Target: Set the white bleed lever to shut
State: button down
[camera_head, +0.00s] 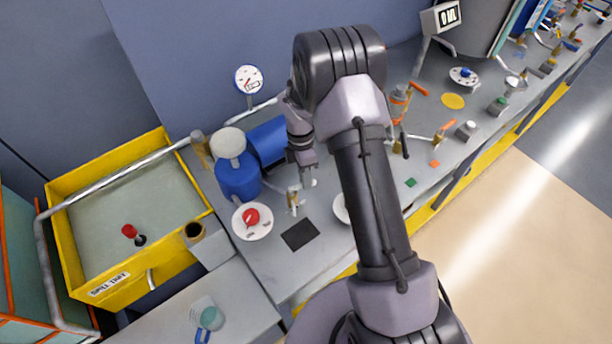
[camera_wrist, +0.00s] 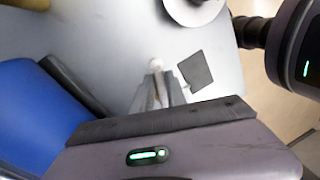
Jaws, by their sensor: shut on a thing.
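The white bleed lever (camera_head: 313,183) shows as a small pale tip at my gripper's fingertips, beside a small brass valve (camera_head: 293,200) on the grey bench. My gripper (camera_head: 306,178) points down at it from above. In the wrist view the two fingers (camera_wrist: 160,92) are close together around the lever, with a pale rounded end (camera_wrist: 157,63) just beyond them. My gripper is shut on the lever. The fingers hide much of it, so its exact angle is not clear.
A blue pump body (camera_head: 238,178) stands close to the left of my gripper. A white dial with a red knob (camera_head: 252,218) and a dark square plate (camera_head: 300,235) lie nearby. A yellow spill tray (camera_head: 72,262) is at far left. A gauge (camera_head: 248,79) stands behind.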

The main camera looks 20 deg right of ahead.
jog(key=shift+w+a+n+h+p, duration=0.15)
jog(key=shift+w+n+p, duration=0.3)
jog(key=shift+n, duration=0.4)
jog(key=shift+w+n+h+p, duration=0.2)
jog(key=shift+n+p, duration=0.3)
jog(key=shift+n, duration=0.35)
jog(key=c, duration=1.3)
grip_release()
jog(key=shift+c, duration=0.2)
jog(key=p+v, duration=0.3)
jog(key=v, duration=1.4)
jog(key=shift+r, duration=0.2)
jog(key=shift+a, duration=0.1)
